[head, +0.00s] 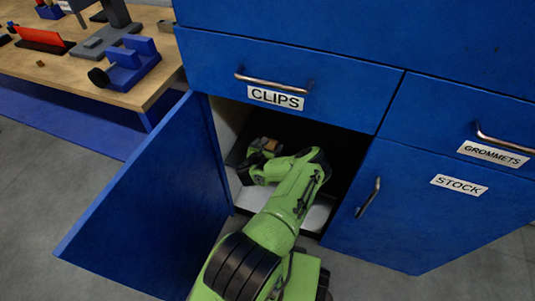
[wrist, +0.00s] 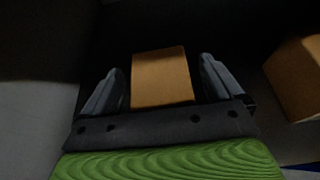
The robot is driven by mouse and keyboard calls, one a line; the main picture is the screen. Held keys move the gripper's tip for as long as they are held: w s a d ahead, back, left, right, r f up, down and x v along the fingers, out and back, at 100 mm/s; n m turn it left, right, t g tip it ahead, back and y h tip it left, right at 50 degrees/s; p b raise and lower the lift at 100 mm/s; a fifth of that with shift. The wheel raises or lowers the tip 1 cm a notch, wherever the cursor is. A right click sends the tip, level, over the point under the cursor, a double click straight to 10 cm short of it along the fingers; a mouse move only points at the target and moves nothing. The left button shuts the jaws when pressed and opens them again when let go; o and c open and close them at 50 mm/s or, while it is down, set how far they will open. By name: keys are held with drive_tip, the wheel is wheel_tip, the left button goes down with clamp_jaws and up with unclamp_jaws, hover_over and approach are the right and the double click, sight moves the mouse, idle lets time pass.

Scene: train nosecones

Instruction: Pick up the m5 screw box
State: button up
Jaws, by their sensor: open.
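A brown cardboard-coloured box (wrist: 162,78) sits between the two fingers of my gripper (wrist: 163,85) in the wrist view. The fingers are open, with a narrow dark gap on each side of the box. No label that names it as the m5 screw box shows. A second brown box (wrist: 297,78) stands to the right in the wrist view, apart from the gripper and cut off by the frame edge.
The open blue door (head: 150,205) stands to the left of my arm. The CLIPS drawer (head: 330,85) is above the opening, and the closed STOCK door (head: 430,205) is to its right. A wooden workbench (head: 70,75) with tools stands at upper left. The cupboard inside is dark.

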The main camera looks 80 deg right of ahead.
sight(269, 146)
drive_tip(key=shift+r, duration=0.1)
drive_tip(key=c, duration=1.4)
wheel_tip(269, 146, up, 12)
drive_tip(key=p, duration=0.7)
drive_tip(key=shift+s, duration=0.25)
drive_tip(key=s+a+b, duration=0.1)
drive_tip(key=s+a, duration=0.1)
drive_tip(key=s, duration=1.7)
drive_tip(key=shift+s+f, duration=0.25)
